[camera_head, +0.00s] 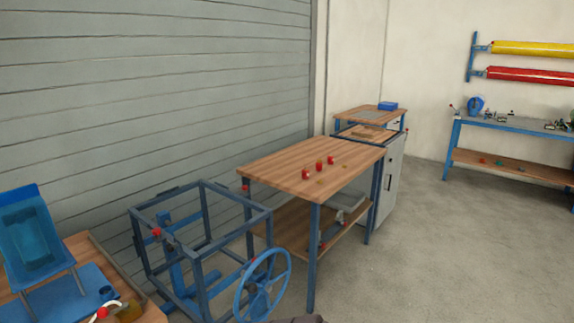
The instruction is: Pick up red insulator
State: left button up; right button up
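Three small red pieces, which look like red insulators, stand in a slanting row on the wooden top of a blue-legged workbench (275,165) in the middle of the view. The near one (305,174) is at the left, the middle one (319,166) is behind it, and the far one (331,160) is at the right. They stand apart from each other. Neither of my grippers can be made out. A dark shape shows at the bottom edge, too cut off to identify.
A blue frame (203,247) with a handwheel (262,287) stands left of the workbench. A wooden table (80,245) with a blue chair-like holder (28,235) is at the lower left. A cabinet (390,180) stands behind. The floor (450,260) at right is open before a far bench (520,128).

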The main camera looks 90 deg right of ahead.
aim_at(318, 165)
jog(key=z, duration=3.45)
jog(key=i+z, duration=0.4)
jog(key=i, duration=0.8)
jog(key=i+l, duration=0.1)
jog(key=i, duration=2.45)
jog(key=i+l+u, duration=0.1)
jog(key=i+u, duration=0.2)
jog(key=i, duration=0.2)
jog(key=i+l+u, duration=0.2)
jog(key=i+u, duration=0.15)
jog(key=i+l+u, duration=0.3)
jog(key=i, duration=0.25)
